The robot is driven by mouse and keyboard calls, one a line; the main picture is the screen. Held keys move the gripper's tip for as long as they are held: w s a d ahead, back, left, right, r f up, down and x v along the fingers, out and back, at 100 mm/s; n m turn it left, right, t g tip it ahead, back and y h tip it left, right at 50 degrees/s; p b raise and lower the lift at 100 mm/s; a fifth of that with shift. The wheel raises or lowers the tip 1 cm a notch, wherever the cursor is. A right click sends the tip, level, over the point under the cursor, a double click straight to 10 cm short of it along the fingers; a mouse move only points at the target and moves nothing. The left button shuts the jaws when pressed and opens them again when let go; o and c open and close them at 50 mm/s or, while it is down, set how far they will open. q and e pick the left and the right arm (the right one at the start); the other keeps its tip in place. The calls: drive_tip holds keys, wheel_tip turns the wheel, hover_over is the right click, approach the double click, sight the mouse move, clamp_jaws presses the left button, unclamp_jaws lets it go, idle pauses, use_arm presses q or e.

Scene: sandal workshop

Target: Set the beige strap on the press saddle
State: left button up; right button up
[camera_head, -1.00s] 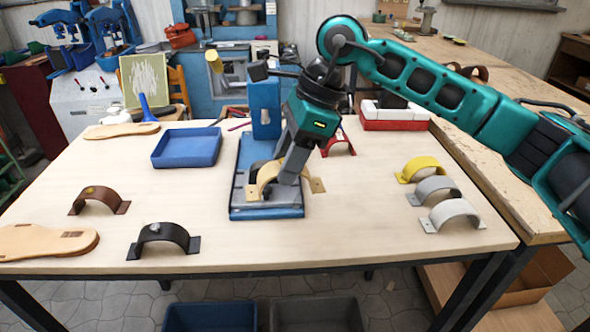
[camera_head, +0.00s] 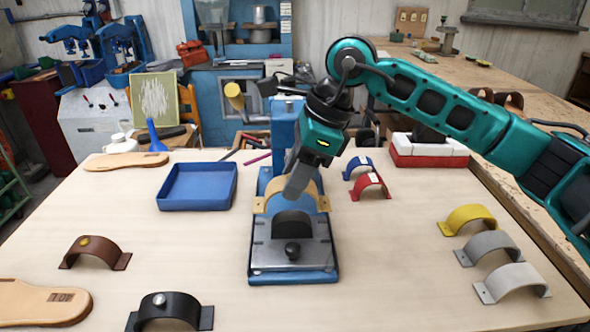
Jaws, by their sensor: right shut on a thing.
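The blue press (camera_head: 331,262) stands mid-table with a grey metal plate on its base. A dark half-round saddle (camera_head: 292,227) and a black knob (camera_head: 292,251) show on it. The beige strap (camera_head: 267,196) is arched with flat end tabs, and shows just above and behind the saddle's visible front. My right gripper (camera_head: 297,186) is shut on the strap from above, and its fingers hide part of the arch. I cannot tell whether the strap touches the saddle. My left gripper is out of view.
A blue tray (camera_head: 198,187) lies left of the press. Blue (camera_head: 357,165) and red (camera_head: 371,184) straps stand behind right. Yellow (camera_head: 468,216), grey (camera_head: 489,245) and white (camera_head: 512,280) straps stand right; brown (camera_head: 94,248) and black (camera_head: 170,306) ones left. A sole (camera_head: 40,304) lies front left.

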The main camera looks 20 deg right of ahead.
sight(290, 215)
wheel_tip(290, 215, down, 6)
drive_tip(key=b, duration=0.4)
drive_tip(key=shift+f, duration=0.15)
drive_tip(key=shift+f+b, duration=0.25)
drive_tip(key=shift+b, duration=0.25)
drive_tip(key=o, duration=1.1)
drive_tip(key=shift+o, duration=0.4)
drive_tip(key=o, duration=0.3)
